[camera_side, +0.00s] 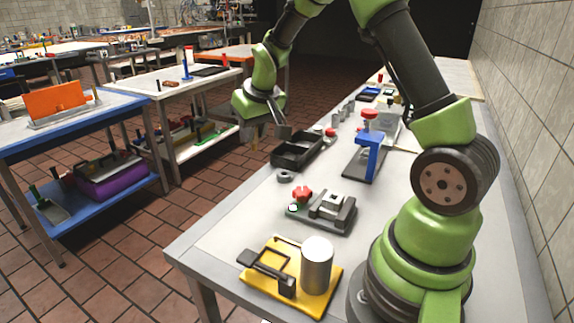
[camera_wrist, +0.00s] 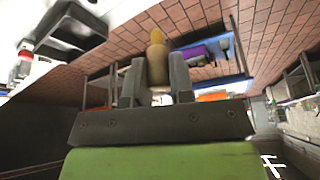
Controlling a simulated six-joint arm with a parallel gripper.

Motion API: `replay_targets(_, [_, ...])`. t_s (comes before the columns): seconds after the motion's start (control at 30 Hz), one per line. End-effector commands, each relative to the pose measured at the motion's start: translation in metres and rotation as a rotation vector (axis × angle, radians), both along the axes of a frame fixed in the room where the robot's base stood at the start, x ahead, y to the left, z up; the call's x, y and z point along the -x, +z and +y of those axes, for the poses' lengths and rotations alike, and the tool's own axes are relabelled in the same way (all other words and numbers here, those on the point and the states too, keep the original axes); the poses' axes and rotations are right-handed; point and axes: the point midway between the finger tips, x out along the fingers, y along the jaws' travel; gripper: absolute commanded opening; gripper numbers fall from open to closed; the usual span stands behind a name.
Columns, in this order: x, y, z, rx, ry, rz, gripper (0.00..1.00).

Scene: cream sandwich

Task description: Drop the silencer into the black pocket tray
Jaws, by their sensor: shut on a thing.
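My gripper (camera_side: 265,129) hangs just left of and above the black pocket tray (camera_side: 289,164) in the side view. In the wrist view its two fingers (camera_wrist: 157,82) are closed on the silencer (camera_wrist: 157,62), a tan bottle-like piece with a yellow end pointing away from the palm. The black tray also shows in the wrist view (camera_wrist: 88,17), at the upper left, away from the fingers. The tray stands on the light bench near its left edge. Its pockets are hard to make out.
A grey ring (camera_side: 285,176) lies in front of the tray. A blue stand (camera_side: 369,158) is to its right, and small grey cylinders stand behind. A grey fixture (camera_side: 333,211) and a yellow plate (camera_side: 325,295) with a metal cylinder (camera_side: 317,264) are nearer. Left of the bench is open floor.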

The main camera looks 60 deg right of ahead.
Motion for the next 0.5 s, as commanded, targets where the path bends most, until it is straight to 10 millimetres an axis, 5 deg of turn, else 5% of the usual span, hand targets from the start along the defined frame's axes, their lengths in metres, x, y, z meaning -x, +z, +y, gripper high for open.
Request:
replay_targets(0.1, [-0.012, -0.007, -0.057, 0.000, -0.130, 0.001, 0.00])
replay_targets(0.3, [-0.010, -0.016, -0.137, 0.002, -0.309, 0.000, 0.00])
replay_targets(0.5, [0.001, -0.022, -0.180, 0.003, -0.406, -0.002, 0.00])
